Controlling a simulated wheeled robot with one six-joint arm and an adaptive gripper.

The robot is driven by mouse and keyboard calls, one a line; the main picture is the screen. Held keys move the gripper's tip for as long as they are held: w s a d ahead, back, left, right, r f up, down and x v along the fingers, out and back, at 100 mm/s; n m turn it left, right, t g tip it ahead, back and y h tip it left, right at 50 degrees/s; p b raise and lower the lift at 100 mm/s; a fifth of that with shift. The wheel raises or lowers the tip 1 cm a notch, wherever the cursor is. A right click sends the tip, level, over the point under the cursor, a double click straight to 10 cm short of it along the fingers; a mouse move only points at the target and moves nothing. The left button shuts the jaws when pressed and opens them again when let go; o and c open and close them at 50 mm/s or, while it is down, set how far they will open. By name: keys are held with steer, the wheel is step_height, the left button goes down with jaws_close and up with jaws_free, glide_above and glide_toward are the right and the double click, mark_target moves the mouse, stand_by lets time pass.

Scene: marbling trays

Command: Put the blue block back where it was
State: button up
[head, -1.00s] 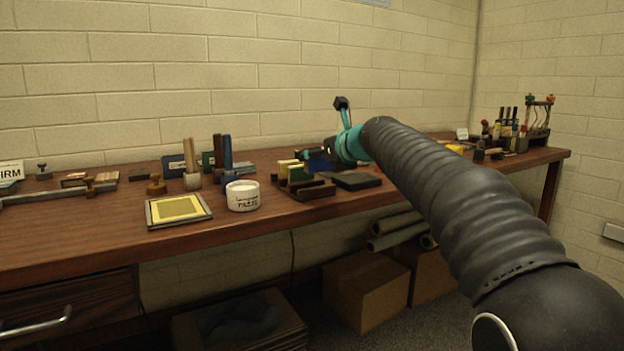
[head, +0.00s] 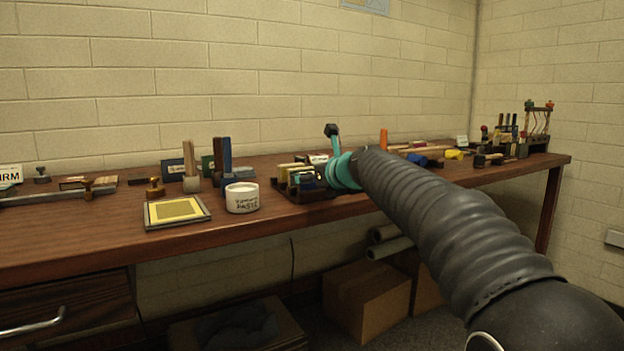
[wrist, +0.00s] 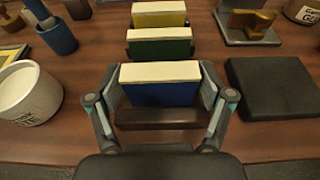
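The blue block (wrist: 160,94) with a cream top sits between the two fingers of my gripper (wrist: 161,84) in the wrist view. The finger pads press against its two ends. It is at the near end of the dark wooden rack (wrist: 160,118), in line with the green block (wrist: 159,48) and the yellow block (wrist: 159,17). Its lower edge is hidden by the rack's near bar, so I cannot tell if it is fully seated. In the head view my gripper (head: 318,178) is low over the rack (head: 298,193) and partly hides it.
A dark flat slab (wrist: 272,88) lies close to the right of the rack. A white paste tub (wrist: 28,95) stands to the left, and it also shows in the head view (head: 242,198). A yellow framed screen (head: 178,211) lies left of the tub.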

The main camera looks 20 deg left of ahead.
steer(key=shift+o, duration=1.2)
steer(key=shift+s+d+r, duration=0.1)
steer(key=shift+r, duration=0.05)
steer(key=v, duration=1.1)
steer(key=shift+s+d+b, duration=0.25)
steer(key=shift+d+b, duration=0.05)
steer(key=shift+d, duration=0.05)
steer(key=shift+r, duration=0.1)
